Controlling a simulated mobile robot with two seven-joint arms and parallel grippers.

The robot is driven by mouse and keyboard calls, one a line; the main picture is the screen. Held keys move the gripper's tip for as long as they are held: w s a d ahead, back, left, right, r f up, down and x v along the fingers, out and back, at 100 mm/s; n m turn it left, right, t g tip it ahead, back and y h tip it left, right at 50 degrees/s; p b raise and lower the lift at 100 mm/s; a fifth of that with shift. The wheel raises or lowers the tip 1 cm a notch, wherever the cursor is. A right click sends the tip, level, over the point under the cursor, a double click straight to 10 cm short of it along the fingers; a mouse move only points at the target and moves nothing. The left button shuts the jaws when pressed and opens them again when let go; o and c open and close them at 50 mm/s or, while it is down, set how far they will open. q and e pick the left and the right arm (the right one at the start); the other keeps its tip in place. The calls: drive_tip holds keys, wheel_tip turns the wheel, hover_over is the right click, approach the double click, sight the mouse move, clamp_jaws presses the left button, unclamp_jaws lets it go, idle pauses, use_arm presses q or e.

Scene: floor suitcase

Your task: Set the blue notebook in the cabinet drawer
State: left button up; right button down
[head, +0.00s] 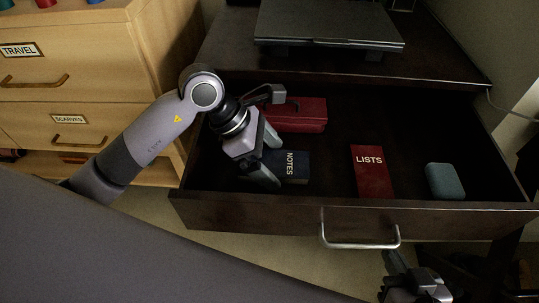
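The blue notebook (294,167), dark navy and marked NOTES, lies inside the open cabinet drawer (250,214), at its left side. My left gripper (274,162) is over the drawer at the notebook's left end. Its fingers are spread apart, one towards the back and one towards the front; whether they touch the notebook is unclear. The gripper hides part of the notebook's left end. My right gripper (394,262) is in front of the drawer, just below the metal handle (360,245). Its fingertips are small and dark, so its opening is unclear.
The drawer also holds a red box (298,115) at the back, a red LISTS notebook (371,172) in the middle and a teal case (444,181) at the right. A closed laptop (325,22) lies on the cabinet top. A wooden dresser (75,70) stands left.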

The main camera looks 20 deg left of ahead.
use_arm(q)
drive_tip(key=p+v, duration=0.2)
drive_tip(key=v, duration=1)
use_arm(e)
drive_tip(key=shift+s+d+f+h, duration=0.15)
drive_tip(key=shift+s+d+f, duration=0.15)
drive_tip(key=shift+d, duration=0.15)
drive_tip(key=shift+s+d+f+h, duration=0.15)
drive_tip(key=shift+d+f, duration=0.1)
drive_tip(key=shift+d, duration=0.15)
use_arm(q)
drive_tip(key=shift+r, duration=0.1)
drive_tip(key=shift+w, duration=0.1)
